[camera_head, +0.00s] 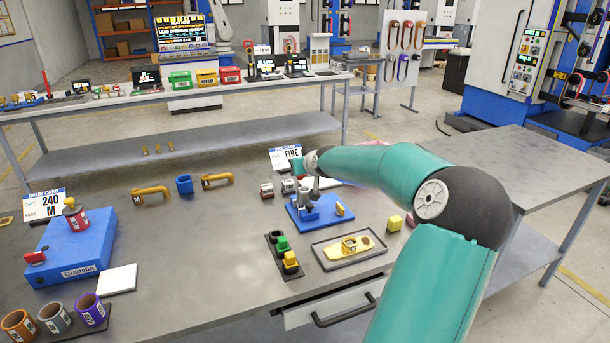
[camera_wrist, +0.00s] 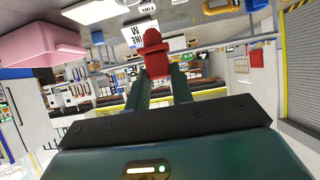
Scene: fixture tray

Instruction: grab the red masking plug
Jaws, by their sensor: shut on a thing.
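The red masking plug (camera_wrist: 154,50) is between my gripper's two green fingers in the wrist view, with a rounded knob and a wider flange. My gripper (camera_wrist: 158,78) is shut on it. In the head view my gripper is at the far end of my teal arm, over the blue fixture (camera_head: 318,210) on the bench. It is small there and partly hidden by my wrist, so the plug's outline is unclear.
A grey tray (camera_head: 322,262) with yellow parts lies in front of the blue fixture. The bench middle is mostly clear.

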